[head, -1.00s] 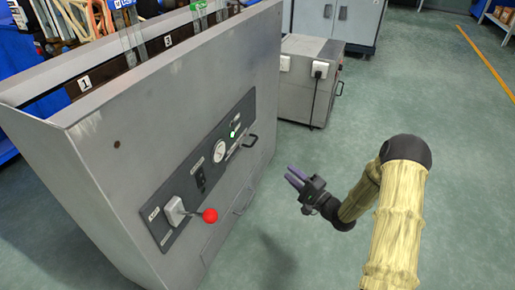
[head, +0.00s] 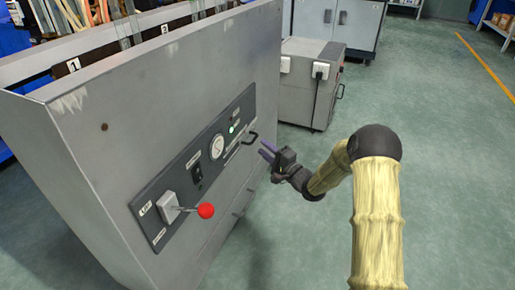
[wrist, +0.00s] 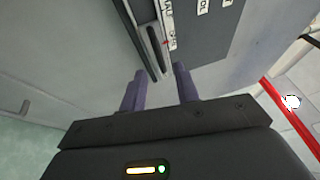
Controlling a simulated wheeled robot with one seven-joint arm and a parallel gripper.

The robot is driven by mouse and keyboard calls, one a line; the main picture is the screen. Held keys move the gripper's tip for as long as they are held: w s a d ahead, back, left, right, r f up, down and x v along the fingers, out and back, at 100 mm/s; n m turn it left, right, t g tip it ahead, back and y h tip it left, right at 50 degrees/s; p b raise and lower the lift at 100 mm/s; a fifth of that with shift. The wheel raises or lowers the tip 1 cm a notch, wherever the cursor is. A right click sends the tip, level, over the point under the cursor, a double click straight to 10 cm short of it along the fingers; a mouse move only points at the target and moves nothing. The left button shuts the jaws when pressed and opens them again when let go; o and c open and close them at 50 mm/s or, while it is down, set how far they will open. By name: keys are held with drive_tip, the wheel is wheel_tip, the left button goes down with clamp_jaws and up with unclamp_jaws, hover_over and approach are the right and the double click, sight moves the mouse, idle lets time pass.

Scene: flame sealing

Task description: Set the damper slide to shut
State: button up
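The damper slide (head: 250,139) appears to be the black bar handle at the right end of the dark control panel (head: 187,160). The lettering is too partial to read surely. My gripper (head: 266,153) is in front of the panel's right end, a little right of and below the handle. In the wrist view its two purple fingers (wrist: 160,78) are apart with nothing between them. I cannot tell whether they touch the handle.
The panel also carries a red-knobbed lever (head: 206,210), a black switch (head: 196,174), a round gauge (head: 217,147) and a green light (head: 231,128). A grey box with a plug (head: 305,85) stands behind. Floor to the right is clear.

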sight(254, 133)
drive_tip(key=b+x, duration=0.1)
drive_tip(key=x, duration=0.3)
drive_tip(key=shift+w+a+b, duration=0.2)
drive_tip(key=shift+b, duration=0.15)
clamp_jaws()
